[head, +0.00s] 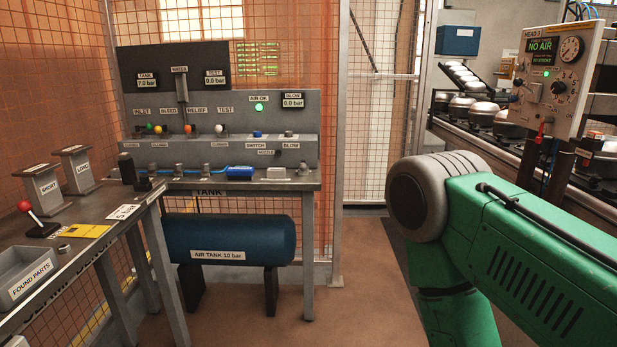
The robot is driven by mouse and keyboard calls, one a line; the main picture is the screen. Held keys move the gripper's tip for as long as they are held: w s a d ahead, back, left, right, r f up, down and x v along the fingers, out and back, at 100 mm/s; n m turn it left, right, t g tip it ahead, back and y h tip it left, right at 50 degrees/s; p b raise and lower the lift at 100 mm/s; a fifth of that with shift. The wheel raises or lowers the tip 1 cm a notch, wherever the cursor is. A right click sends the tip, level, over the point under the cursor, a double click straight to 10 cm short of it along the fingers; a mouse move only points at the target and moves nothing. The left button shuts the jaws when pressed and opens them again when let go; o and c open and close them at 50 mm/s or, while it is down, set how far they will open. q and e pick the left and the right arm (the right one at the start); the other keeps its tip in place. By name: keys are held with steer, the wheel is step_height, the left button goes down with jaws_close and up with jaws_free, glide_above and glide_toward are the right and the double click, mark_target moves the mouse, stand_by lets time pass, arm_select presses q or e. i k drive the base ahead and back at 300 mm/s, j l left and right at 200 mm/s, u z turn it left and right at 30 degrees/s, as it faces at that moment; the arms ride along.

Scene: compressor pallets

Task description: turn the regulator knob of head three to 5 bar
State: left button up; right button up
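My green right arm fills the lower right, below and in front of the panel. Neither gripper shows.
A bench (318,181) with an air panel (305,111) stands ahead; its tank display (147,80) reads 7.9 bar. A blue air tank (231,237) lies under it. A conveyor with pans (477,112) runs behind the head panel. The middle floor (350,270) is clear.

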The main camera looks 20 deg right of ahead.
mark_target(557, 87)
steer(key=i+z, duration=0.35)
steer(key=i+j+z, duration=0.2)
steer(key=z, duration=0.2)
steer(key=i+j+z, duration=0.2)
steer(key=z, duration=1.15)
